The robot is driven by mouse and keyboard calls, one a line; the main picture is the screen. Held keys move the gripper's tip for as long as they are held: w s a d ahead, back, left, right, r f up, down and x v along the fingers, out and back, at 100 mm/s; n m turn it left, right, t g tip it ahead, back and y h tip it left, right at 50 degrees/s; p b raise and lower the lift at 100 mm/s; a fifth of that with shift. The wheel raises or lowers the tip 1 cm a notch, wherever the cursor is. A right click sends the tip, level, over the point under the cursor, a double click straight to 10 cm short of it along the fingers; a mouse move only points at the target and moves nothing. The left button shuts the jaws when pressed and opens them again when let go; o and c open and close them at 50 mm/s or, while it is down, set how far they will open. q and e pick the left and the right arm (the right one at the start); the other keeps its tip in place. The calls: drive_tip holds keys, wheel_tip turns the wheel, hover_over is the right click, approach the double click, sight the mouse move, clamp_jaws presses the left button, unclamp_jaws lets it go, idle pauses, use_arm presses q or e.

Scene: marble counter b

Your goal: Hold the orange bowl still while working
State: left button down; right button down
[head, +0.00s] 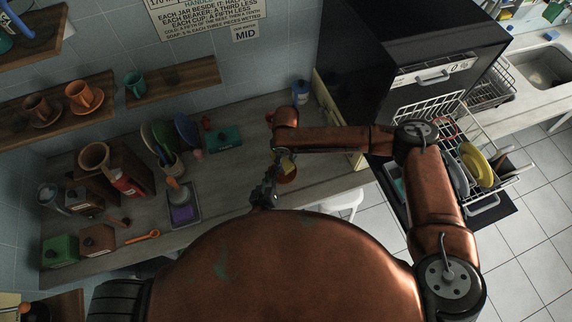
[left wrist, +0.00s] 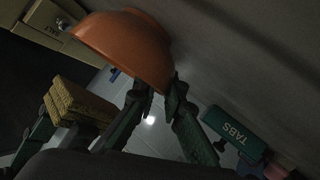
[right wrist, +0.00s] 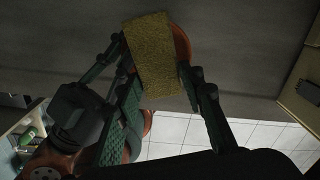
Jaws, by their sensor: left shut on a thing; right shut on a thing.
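The orange bowl (left wrist: 130,45) is at the front edge of the counter in the head view (head: 288,175), partly hidden by my right arm. My left gripper (left wrist: 162,85) is shut on the bowl's rim; it also shows in the head view (head: 266,190). My right gripper (right wrist: 160,68) is shut on a yellow sponge (right wrist: 152,60). In the left wrist view the sponge (left wrist: 75,105) is beside the bowl, with a gap between them. In the right wrist view it covers most of the bowl (right wrist: 182,45). I cannot tell whether the bowl touches the counter.
A teal TABS box (head: 224,139) lies on the counter behind the bowl. A plate rack (head: 168,160) and a grey tray with a purple sponge (head: 182,207) are to the left. An open dishwasher rack with plates (head: 455,150) is to the right. A white stool (head: 343,200) stands below.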

use_arm(q)
drive_tip(key=shift+s+a+f, duration=0.1)
drive_tip(key=shift+a+f, duration=0.05)
drive_tip(key=shift+f, duration=0.15)
use_arm(e)
drive_tip(key=shift+r, duration=3.3)
use_arm(q)
drive_tip(key=c, duration=2.3)
unclamp_jaws()
drive_tip(key=o, duration=0.3)
drive_tip(key=shift+r, duration=0.15)
use_arm(e)
drive_tip(key=shift+w+d, duration=0.25)
drive_tip(key=shift+d, duration=0.55)
drive_tip(key=shift+w+d, duration=0.25)
drive_tip(key=shift+d, duration=0.5)
drive_tip(key=shift+w+d, duration=0.25)
drive_tip(key=shift+d, duration=0.55)
use_arm(q)
drive_tip(key=shift+o, duration=0.2)
drive_tip(key=v, duration=1.2)
